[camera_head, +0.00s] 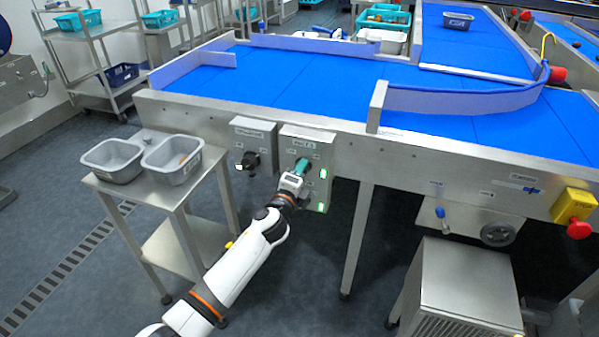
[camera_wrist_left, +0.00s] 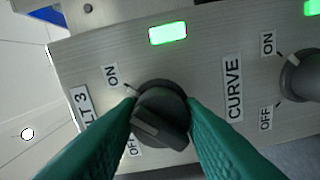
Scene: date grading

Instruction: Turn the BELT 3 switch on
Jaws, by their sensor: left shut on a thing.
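The BELT 3 switch is a round dark knob (camera_wrist_left: 162,112) on a grey metal panel. ON is printed up and left of the knob; OFF, down and left, is partly covered. My left gripper (camera_wrist_left: 163,115) is shut on this knob, with a green finger on each side. A pale mark on the knob's face lies toward its lower left; I cannot tell its exact setting. The lamp (camera_wrist_left: 167,33) beside it glows green. In the head view my left gripper (camera_head: 300,170) reaches the panel (camera_head: 318,150).
The CURVE knob (camera_wrist_left: 300,75) sits beside it, also with a green lamp (camera_wrist_left: 311,7). Another switch box (camera_head: 253,134) stands left of the panel. A steel stand with two grey tubs (camera_head: 112,160) is further left. A red stop button (camera_head: 579,229) is far right.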

